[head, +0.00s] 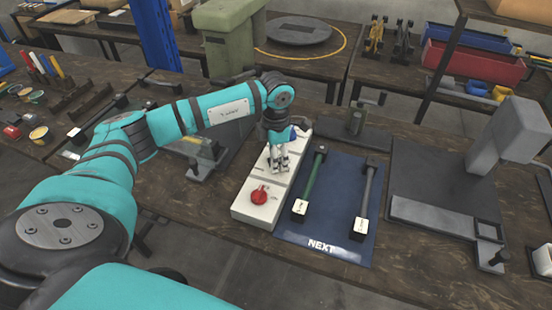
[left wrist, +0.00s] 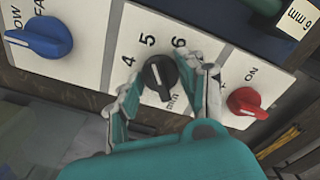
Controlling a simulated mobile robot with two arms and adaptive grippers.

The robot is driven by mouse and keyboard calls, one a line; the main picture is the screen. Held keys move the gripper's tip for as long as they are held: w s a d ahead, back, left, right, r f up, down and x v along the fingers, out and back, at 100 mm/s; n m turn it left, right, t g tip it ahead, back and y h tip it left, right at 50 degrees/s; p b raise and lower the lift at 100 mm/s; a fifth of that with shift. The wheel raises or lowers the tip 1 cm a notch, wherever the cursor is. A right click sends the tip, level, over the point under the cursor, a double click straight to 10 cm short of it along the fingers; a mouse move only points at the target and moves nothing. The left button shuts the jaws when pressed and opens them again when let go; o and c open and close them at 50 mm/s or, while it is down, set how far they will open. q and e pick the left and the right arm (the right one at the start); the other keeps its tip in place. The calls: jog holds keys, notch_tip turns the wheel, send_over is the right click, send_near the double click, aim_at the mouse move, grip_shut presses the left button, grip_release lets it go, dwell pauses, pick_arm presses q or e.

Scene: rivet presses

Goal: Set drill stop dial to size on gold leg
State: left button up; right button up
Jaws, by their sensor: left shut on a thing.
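A black dial (left wrist: 158,72) sits on a white panel marked 4, 5, 6 and mm in the left wrist view. Its pale mark appears to point toward 5. My left gripper (head: 278,160) is over the white control box (head: 257,213); in the left wrist view its two fingers (left wrist: 165,84) are shut around the dial, one on each side. In the head view the fingers hide the dial. A gold-coloured device (head: 375,36) stands on the back bench; I cannot make out its leg or any size on it. My right gripper is not in view.
A red ON knob (left wrist: 247,102) and a blue knob (left wrist: 40,38) flank the dial. On a blue NEXT mat (head: 325,246) lie a green rod (head: 311,180) and a grey rod (head: 366,188) with tags. A grey machine (head: 497,145) stands at right.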

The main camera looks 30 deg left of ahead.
pick_arm(q)
jog(key=n, duration=0.5)
jog(key=shift+n+b, duration=0.3)
jog(key=n, duration=0.4)
jog(key=shift+n, duration=0.7)
jog(key=o, duration=1.2)
jog(key=shift+r, duration=0.1)
notch_tip(320, 180, up, 12)
